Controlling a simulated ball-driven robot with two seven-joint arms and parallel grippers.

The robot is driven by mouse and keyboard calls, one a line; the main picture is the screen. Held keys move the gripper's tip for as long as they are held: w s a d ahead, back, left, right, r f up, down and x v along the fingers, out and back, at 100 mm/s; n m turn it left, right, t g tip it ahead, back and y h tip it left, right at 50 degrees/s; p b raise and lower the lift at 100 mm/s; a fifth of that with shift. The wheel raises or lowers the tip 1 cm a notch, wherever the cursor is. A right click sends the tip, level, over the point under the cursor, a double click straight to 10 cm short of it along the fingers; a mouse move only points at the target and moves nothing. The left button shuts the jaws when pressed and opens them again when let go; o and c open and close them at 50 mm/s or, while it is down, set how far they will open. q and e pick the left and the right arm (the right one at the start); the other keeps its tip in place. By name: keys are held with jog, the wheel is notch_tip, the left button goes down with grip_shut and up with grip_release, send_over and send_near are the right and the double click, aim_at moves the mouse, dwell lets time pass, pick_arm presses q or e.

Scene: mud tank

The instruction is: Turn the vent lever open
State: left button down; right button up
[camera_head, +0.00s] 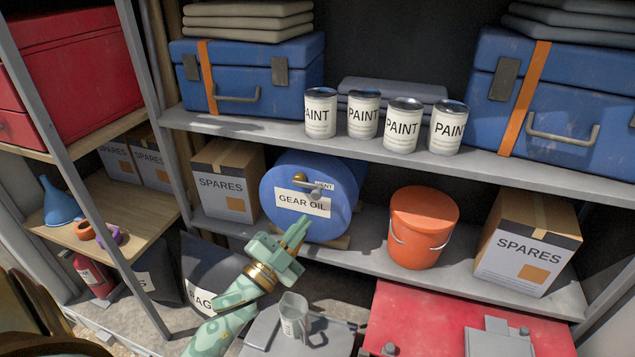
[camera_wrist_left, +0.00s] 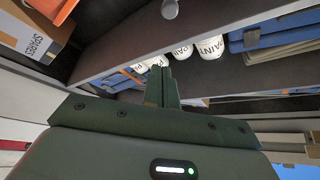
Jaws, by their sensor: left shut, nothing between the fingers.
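The blue gear oil drum (camera_head: 342,207) lies on its side on the lower shelf, its round face with a GEAR OIL label toward me. A small grey vent lever (camera_head: 317,187) sits on that face above the label, beside a brass fitting (camera_head: 300,178) and a small VENT tag. My green left gripper (camera_head: 302,222) is shut and empty, its tips just below the drum's label in the picture, apart from the lever. Its shut fingers also show in the left wrist view (camera_wrist_left: 161,85). A grey rounded knob (camera_wrist_left: 169,9) at that view's top edge cannot be identified surely. My right gripper is not in view.
A SPARES carton (camera_head: 225,184) stands left of the drum, an orange bucket (camera_head: 422,228) right of it. Paint cans (camera_head: 403,125) stand on the shelf above. A grey jug (camera_head: 293,316) and a red box (camera_head: 450,322) are in front. Open space lies before the drum face.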

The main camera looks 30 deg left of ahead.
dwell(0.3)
pick_arm(q)
jog(key=p+x, duration=0.2)
jog(key=x, duration=0.8)
jog(key=a+f, duration=0.2)
jog(key=f, duration=0.1)
jog(key=shift+a+b, duration=0.35)
jog(key=shift+b, duration=0.05)
